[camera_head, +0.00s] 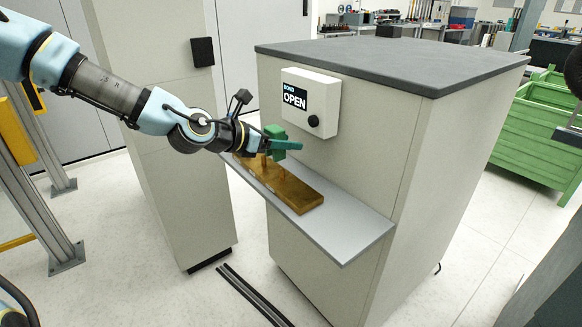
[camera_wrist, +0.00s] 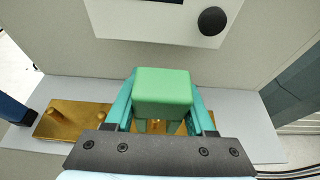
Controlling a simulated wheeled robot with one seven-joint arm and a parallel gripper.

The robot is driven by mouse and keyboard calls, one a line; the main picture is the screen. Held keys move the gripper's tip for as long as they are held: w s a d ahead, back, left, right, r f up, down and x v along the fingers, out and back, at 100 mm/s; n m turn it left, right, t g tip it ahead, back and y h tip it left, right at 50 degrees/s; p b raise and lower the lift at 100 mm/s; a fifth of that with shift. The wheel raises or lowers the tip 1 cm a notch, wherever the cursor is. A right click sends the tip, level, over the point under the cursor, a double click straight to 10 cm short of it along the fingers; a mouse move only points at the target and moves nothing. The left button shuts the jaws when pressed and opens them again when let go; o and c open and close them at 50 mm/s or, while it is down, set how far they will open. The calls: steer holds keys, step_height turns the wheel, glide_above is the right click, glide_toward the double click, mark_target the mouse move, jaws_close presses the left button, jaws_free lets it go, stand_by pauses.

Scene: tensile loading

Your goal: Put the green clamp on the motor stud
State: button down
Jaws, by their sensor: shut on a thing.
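The green clamp (camera_head: 275,143) is held in my gripper (camera_head: 268,148), above the grey shelf on the front of the cabinet. In the wrist view the clamp (camera_wrist: 163,93) is a light green block between the two teal fingers of my gripper (camera_wrist: 163,108). A brass-coloured plate (camera_head: 297,192) lies on the shelf below, with upright pegs on it. In the wrist view the plate (camera_wrist: 85,118) shows two pegs at its left end. The part of the plate under the clamp is mostly hidden. I cannot tell which peg is the motor stud, or whether the clamp touches one.
The grey shelf (camera_head: 340,238) juts from the beige cabinet (camera_head: 345,165). A control box (camera_head: 311,103) reading OPEN, with a black knob, is on the cabinet face close behind my gripper. Green crates (camera_head: 535,140) stand at the right. The shelf's right end is clear.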

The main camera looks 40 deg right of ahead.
mark_target(291, 175)
steer(key=f, duration=0.1)
steer(key=d+f, duration=0.1)
steer(key=shift+d+f, duration=0.25)
steer(key=shift+f, duration=0.1)
step_height(291, 175, down, 4)
steer(key=shift+s+r+b, duration=0.1)
steer(key=shift+b, duration=0.2)
steer(key=shift+d+f, duration=0.2)
steer(key=shift+f, duration=0.05)
steer(key=shift+c, duration=1.2)
jaws_free()
steer(key=shift+f, duration=0.15)
